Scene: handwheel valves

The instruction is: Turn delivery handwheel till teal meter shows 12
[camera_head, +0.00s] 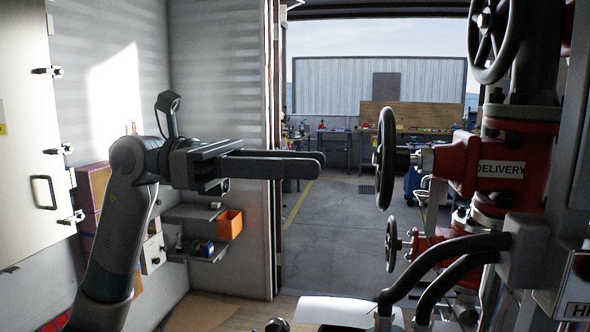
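The delivery handwheel (386,150) is a dark wheel seen nearly edge-on, on a red valve body (462,162) with a white plate (501,169) reading DELIVERY. My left gripper (322,163) comes in from the left at about the wheel's height, with its fingers pointing right at it. A gap shows between the fingertips and the wheel, and nothing is seen held. The fingers overlap in this side view, so their spacing cannot be told. No teal meter can be made out. My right gripper is not in view.
Another dark handwheel (493,35) is at the upper right, and a smaller one (391,244) is below the delivery wheel. Dark curved hoses (440,262) run at the lower right. Shelves with an orange bin (230,224) stand at the left wall. Open floor (335,215) lies behind.

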